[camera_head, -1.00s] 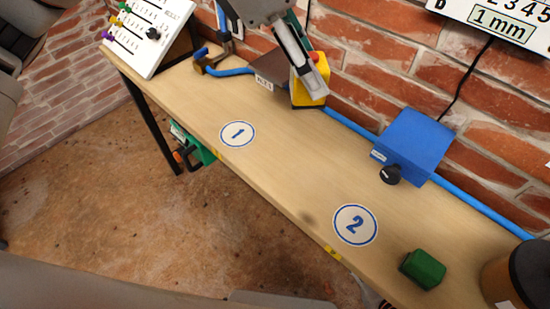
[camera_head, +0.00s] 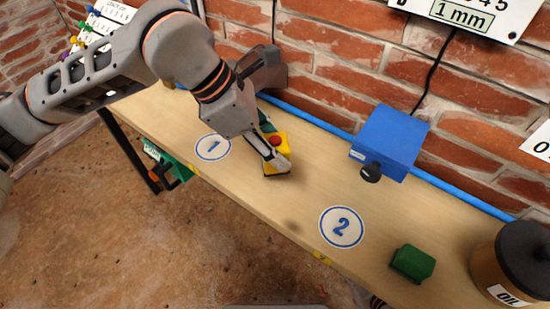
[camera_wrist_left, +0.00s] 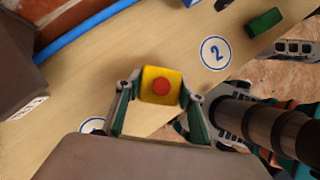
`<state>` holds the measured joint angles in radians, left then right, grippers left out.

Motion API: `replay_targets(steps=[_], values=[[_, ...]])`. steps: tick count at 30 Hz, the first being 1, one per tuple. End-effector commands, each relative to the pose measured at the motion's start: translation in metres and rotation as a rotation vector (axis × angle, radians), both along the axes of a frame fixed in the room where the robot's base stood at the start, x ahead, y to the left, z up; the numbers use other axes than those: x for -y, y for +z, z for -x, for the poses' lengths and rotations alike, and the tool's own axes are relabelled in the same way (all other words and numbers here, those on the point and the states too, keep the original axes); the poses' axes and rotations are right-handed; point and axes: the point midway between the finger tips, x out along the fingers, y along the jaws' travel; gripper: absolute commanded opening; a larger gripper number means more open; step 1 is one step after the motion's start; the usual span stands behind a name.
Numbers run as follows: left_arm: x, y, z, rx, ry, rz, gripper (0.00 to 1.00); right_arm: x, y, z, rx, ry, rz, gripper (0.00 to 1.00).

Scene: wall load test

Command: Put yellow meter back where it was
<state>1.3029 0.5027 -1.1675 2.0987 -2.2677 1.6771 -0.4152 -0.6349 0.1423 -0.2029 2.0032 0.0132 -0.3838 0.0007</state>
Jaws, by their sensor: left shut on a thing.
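The yellow meter (camera_head: 277,158), a small block with a red button on top, is between the fingers of my left gripper (camera_head: 268,150) in the head view. The gripper is shut on it, just right of the round mark 1 (camera_head: 213,147). In the left wrist view the meter (camera_wrist_left: 161,86) sits between the fingertips of the left gripper (camera_wrist_left: 160,98), red button facing the camera. I cannot tell whether its base touches the bench. My right gripper is not recognisable in these views.
The wooden bench (camera_head: 290,216) runs along a brick wall. A blue box with a black knob (camera_head: 389,142) stands by the blue pipe (camera_head: 315,119). Round mark 2 (camera_head: 341,227), a green block (camera_head: 412,263) and an oil can (camera_head: 512,262) are rightward.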

Motion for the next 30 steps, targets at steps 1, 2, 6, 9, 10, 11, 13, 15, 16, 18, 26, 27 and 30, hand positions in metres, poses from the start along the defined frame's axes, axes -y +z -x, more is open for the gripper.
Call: replay_targets(steps=[1,2,6,9,10,11,13,15,16,18,26,27,30], values=[[0.000,-0.001,0.000,0.002,0.000,0.002,0.03,0.000,0.000,-0.001,0.001,0.000,0.001,0.40],[0.000,-0.003,0.000,0.002,0.000,0.002,0.03,0.000,0.000,-0.001,0.001,0.000,0.001,0.40],[0.000,-0.017,0.000,-0.001,0.000,0.001,0.03,0.000,-0.001,-0.002,0.002,0.000,0.001,0.40],[0.000,-0.033,0.001,-0.003,0.001,0.000,0.03,0.000,-0.003,-0.001,0.000,0.000,0.002,0.40],[0.000,-0.037,0.000,-0.002,0.001,0.000,0.03,0.000,-0.003,-0.001,0.000,0.000,0.002,0.40],[0.000,-0.040,0.000,-0.001,0.000,0.001,0.03,0.000,-0.003,-0.001,-0.001,0.000,0.003,0.40],[0.000,-0.044,0.000,0.000,0.000,0.002,0.03,0.000,-0.004,-0.001,-0.001,0.000,0.003,0.40],[0.000,-0.044,0.000,0.003,0.000,0.002,0.03,0.000,-0.003,-0.001,-0.001,-0.001,0.002,0.40],[0.000,-0.044,0.000,0.003,0.000,0.002,0.03,0.000,-0.003,-0.001,-0.001,-0.001,0.002,0.40],[0.000,-0.043,0.000,0.003,0.000,0.002,0.03,0.000,-0.003,-0.001,-0.001,-0.001,0.002,0.40],[0.000,-0.047,0.000,0.002,0.000,0.001,0.55,0.000,-0.005,0.001,-0.004,-0.001,0.003,0.40],[0.000,-0.047,0.000,0.002,0.000,0.001,0.55,0.000,-0.005,0.001,-0.005,-0.001,0.003,0.40],[0.000,-0.047,0.000,0.002,0.000,0.001,0.55,0.000,-0.005,0.002,-0.006,0.000,0.003,0.40]])
